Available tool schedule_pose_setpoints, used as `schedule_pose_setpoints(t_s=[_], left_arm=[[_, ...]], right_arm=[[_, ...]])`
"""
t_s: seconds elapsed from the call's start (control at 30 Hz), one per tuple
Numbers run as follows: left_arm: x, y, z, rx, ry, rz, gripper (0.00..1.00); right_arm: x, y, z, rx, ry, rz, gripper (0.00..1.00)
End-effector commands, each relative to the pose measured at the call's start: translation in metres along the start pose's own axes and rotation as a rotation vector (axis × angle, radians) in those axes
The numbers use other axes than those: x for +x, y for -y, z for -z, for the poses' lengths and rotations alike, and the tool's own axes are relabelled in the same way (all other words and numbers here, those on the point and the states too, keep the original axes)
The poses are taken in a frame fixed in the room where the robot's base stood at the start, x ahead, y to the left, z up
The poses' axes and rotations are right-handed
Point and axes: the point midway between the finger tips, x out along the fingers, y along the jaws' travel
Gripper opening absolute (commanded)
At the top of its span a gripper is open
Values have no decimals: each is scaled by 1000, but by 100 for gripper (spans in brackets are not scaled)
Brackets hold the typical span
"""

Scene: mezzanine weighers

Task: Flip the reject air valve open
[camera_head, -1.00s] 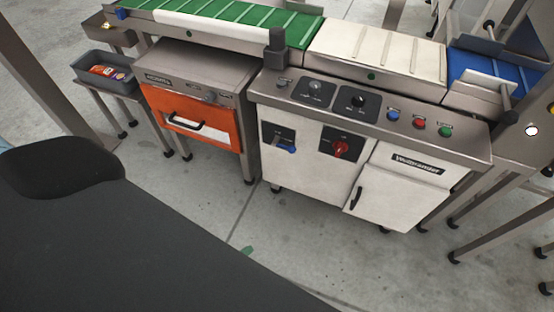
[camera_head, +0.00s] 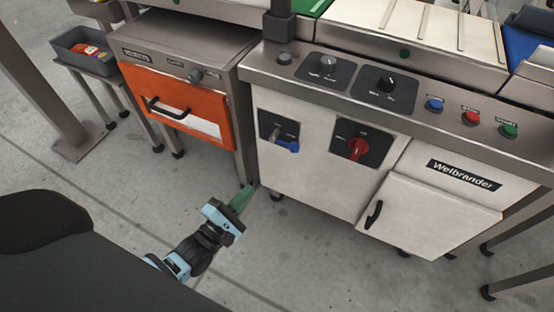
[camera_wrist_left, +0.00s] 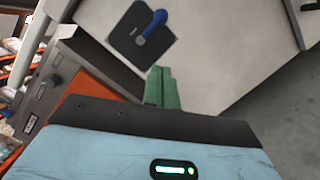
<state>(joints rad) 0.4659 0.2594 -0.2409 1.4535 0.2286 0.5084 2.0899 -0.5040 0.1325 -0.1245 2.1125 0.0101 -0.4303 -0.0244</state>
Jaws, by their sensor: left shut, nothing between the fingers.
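The air valve is a blue lever (camera_head: 288,146) on a dark square plate (camera_head: 268,125) at the left of the white cabinet front. In the head view the lever lies roughly sideways, its blue end to the right. The wrist view also shows the blue lever (camera_wrist_left: 155,25) on its plate, ahead of the fingers. My left gripper (camera_head: 241,199) is shut and empty, its green fingers (camera_wrist_left: 161,88) together. It is below and left of the valve in the head view, apart from it. My right gripper is not in view.
A red rotary switch (camera_head: 357,148) sits right of the valve. An orange drawer front (camera_head: 178,103) with a black handle is at the left. A cabinet door (camera_head: 428,205) is at the lower right. Floor is clear before the cabinet.

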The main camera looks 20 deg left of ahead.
Motion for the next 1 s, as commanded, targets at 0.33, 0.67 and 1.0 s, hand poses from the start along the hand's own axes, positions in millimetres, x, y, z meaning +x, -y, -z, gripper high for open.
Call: schedule_pose_setpoints(t_s=[0.33,0.67,1.0], left_arm=[[6,0,3,-38,10,-18,0],[20,0,3,-36,10,-19,0],[80,0,4,-37,9,-20,0]], right_arm=[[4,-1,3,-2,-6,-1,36],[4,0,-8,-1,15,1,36],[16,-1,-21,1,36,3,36]])
